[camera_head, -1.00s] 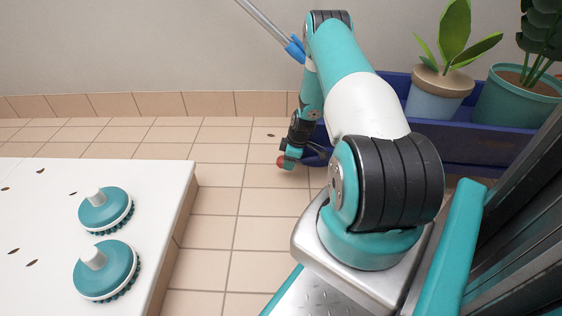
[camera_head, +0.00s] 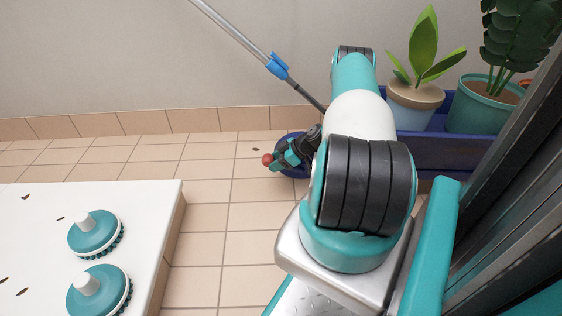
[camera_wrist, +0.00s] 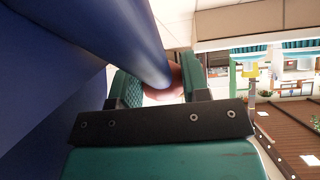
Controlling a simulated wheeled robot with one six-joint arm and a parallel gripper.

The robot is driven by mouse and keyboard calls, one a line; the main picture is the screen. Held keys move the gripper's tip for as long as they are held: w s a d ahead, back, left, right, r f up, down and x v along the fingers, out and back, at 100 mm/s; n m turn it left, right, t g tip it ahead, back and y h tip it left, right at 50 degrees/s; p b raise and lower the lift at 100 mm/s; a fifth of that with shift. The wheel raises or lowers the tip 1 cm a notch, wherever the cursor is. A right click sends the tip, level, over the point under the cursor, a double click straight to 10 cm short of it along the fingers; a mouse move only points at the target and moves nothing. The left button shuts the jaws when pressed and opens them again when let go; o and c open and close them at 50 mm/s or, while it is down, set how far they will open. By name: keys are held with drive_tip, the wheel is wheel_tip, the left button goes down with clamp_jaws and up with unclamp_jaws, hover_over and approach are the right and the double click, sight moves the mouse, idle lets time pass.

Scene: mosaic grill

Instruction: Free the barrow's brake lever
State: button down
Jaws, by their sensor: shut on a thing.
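The barrow (camera_head: 430,147) is a dark blue tray with potted plants at the right in the head view. My gripper (camera_head: 275,159) is at its left, low over the floor, its fingers pointing left. A round red knob (camera_head: 267,160), apparently the end of the brake lever, sits at its fingertips. In the wrist view, a reddish knob (camera_wrist: 177,78) is between the two teal fingers of my gripper (camera_wrist: 163,85), which are shut on it. A thick blue bar (camera_wrist: 130,38) crosses in front and hides part of the knob. The lever's shaft and pivot cannot be made out.
A rounded blue part (camera_head: 288,174) is below my gripper. A grey pole with a blue collar (camera_head: 277,66) slants behind my arm. A white table (camera_head: 150,215) with two teal scrubbers (camera_head: 97,235) stands at the left. Tiled floor (camera_head: 215,215) lies clear between.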

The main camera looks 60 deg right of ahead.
drive_tip(key=shift+d, duration=0.1)
idle(0.3)
drive_tip(key=c, duration=0.6)
unclamp_jaws()
wheel_tip(320, 180, up, 20)
drive_tip(key=p, duration=1)
